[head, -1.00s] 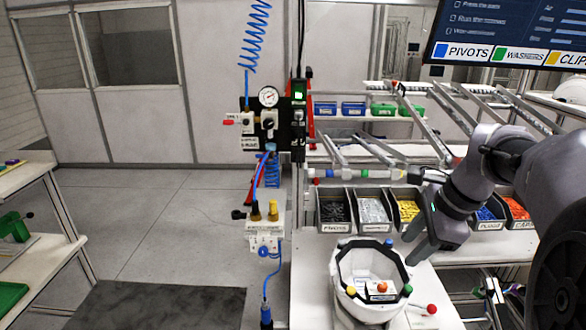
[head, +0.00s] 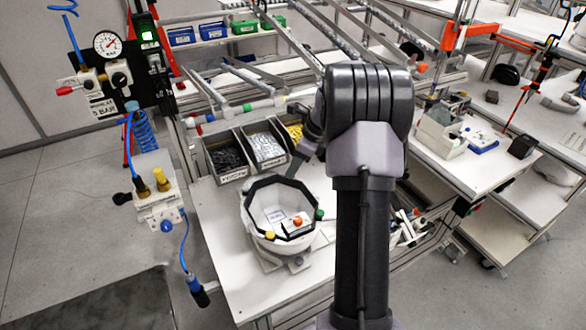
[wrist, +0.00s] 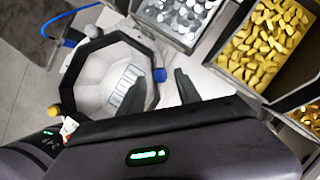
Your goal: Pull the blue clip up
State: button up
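The white helmet shell (head: 256,236) with a black rim stands on the white bench in the head view; it also shows in the wrist view (wrist: 99,75). The blue clip (wrist: 159,75) is on its rim in the wrist view. I cannot make it out in the head view. My arm hides much of the gripper in the head view.
Bins of dark parts (head: 227,156), silver parts (head: 265,147) and yellow parts (wrist: 262,45) stand close behind the shell. An orange-red piece (head: 297,221) shows at the shell. A pneumatic panel (head: 120,75) with a blue hose is at the left.

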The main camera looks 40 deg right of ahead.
jog(key=shift+w+a+f, duration=0.1)
jog(key=shift+w+f, duration=0.25)
jog(key=shift+f, duration=0.15)
jog(key=shift+s, duration=0.1)
grip_shut()
jog(key=shift+r, duration=0.1)
dwell(0.9)
